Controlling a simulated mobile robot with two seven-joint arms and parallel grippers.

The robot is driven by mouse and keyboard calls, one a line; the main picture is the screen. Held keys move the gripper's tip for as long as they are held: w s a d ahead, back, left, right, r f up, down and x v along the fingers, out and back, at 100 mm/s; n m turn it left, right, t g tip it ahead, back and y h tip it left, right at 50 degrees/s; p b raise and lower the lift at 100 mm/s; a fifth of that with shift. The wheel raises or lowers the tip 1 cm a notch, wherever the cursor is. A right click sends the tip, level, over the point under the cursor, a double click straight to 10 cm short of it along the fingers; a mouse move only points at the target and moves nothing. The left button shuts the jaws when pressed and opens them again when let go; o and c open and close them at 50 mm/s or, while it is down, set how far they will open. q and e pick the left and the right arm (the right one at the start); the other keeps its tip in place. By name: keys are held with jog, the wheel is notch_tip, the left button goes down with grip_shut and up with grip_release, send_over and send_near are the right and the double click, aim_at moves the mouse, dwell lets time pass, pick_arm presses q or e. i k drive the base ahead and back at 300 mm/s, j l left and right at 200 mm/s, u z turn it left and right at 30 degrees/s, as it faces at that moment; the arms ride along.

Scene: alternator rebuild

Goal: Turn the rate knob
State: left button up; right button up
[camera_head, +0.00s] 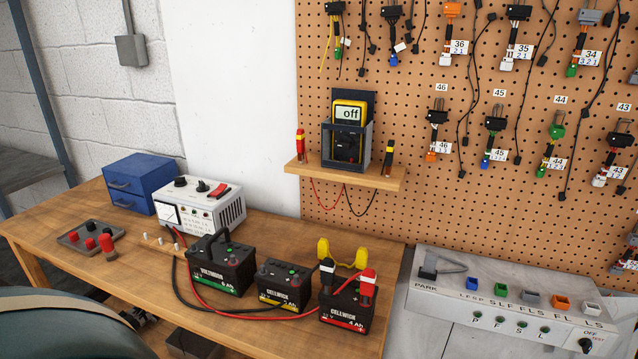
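The white charger box (228,212) stands on the wooden bench, toward its back left. A black knob (180,181) sits at the left of its top, and a second black knob (202,186) sits near the middle. A red switch (220,190) is to the right of them. The labels are too small to read, so I cannot tell which is the rate knob or its setting. A dial meter (168,213) is on the front face.
A blue drawer box (140,182) stands close left of the charger. Three batteries, including the near-left one (222,266), stand in front and to the right, with red and black cables. A grey tray (75,240) holds caps. A multimeter (347,135) reading "off" sits on a shelf.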

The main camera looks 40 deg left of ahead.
aim_at(181, 181)
jog(key=u, duration=1.85)
